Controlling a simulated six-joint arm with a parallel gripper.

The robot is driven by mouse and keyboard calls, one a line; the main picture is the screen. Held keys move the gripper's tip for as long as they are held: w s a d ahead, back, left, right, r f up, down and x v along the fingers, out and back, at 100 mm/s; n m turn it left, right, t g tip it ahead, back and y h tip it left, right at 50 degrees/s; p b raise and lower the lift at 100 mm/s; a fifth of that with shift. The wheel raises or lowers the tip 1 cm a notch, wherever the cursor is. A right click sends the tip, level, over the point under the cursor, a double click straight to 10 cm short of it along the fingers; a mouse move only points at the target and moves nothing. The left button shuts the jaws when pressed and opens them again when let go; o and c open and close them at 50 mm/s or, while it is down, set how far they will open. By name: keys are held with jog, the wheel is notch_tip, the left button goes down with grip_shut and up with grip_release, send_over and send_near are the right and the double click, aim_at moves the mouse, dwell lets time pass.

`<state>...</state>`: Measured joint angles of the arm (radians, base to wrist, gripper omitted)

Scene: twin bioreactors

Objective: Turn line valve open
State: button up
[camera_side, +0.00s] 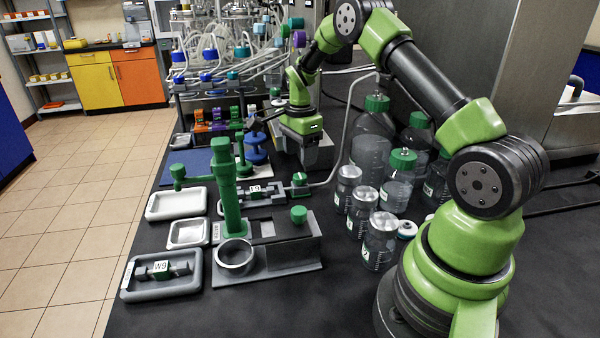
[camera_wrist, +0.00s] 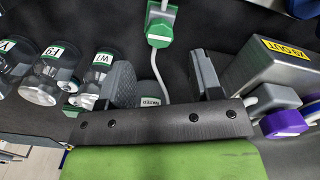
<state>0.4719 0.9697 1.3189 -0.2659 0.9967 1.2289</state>
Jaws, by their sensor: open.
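The line valve is most likely the green-topped fitting (camera_side: 300,180) where a clear tube meets the grey inline unit. My gripper (camera_wrist: 163,64) is open and empty. Its two dark fingers stand apart, left and right of the tube as pictured, and the valve is seen above the gap, not gripped. In the side view my wrist is behind the valve, and my fingers are hard to make out. The valve's open or closed setting is unclear.
Lidded glass jars (camera_side: 379,240) and green-capped bottles (camera_side: 371,130) stand right of the valve. A green post (camera_side: 227,190) rises at its left. The wrist view shows a grey box (camera_wrist: 262,75) with a yellow label at right. Trays (camera_side: 180,204) line the left bench edge.

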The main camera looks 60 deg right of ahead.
aim_at(300, 176)
notch_tip(300, 176, down, 6)
dwell(0.4)
jog(key=c, duration=0.9)
